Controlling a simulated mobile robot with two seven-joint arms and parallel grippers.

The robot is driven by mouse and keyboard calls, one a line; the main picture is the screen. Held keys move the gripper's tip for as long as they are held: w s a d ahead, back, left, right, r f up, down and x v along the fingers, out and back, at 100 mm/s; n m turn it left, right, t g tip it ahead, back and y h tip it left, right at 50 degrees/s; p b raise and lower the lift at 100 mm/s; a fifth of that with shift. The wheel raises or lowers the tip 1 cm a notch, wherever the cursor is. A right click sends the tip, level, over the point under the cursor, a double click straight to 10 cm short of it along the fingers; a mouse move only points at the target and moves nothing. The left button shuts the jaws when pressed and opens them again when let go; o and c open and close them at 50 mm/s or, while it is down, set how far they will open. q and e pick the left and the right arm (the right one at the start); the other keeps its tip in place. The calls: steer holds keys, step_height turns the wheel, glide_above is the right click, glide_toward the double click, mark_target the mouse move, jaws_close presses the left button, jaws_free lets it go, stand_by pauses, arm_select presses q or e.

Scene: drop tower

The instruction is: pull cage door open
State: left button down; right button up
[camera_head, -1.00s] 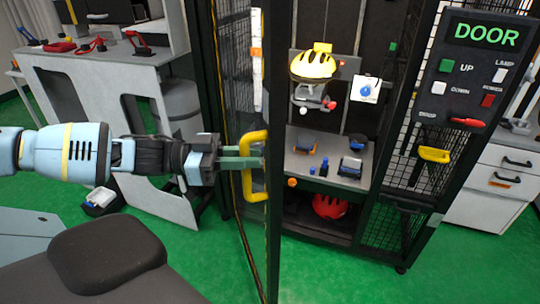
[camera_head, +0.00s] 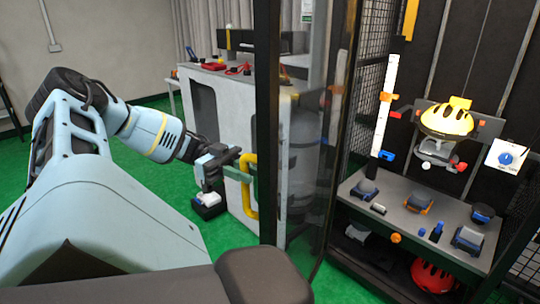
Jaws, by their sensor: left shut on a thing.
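The cage door (camera_head: 266,130) stands open, a dark-framed clear panel swung out toward the left. Its yellow handle (camera_head: 251,203) is on the left side of the door's dark edge post. My left gripper (camera_head: 241,174) is shut on the yellow handle, its green fingers across the handle's upper part. The cage interior (camera_head: 410,212) shows openly on the right, with a shelf, a yellow helmet (camera_head: 450,120) on a holder and a red helmet (camera_head: 433,279) below. My right gripper is not in view.
A white-grey workbench (camera_head: 225,108) with red tools on it stands behind the door. A small black and white box (camera_head: 208,204) lies on the green floor beside my gripper. Green floor is free at the left. The cage's mesh wall (camera_head: 372,75) stands behind the door.

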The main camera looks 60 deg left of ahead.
arm_select(q)
steer(key=v, duration=1.3)
steer(key=shift+w+a, duration=0.2)
steer(key=shift+a, duration=0.05)
steer(key=c, duration=1.4)
jaws_free()
steer(key=shift+r, duration=0.1)
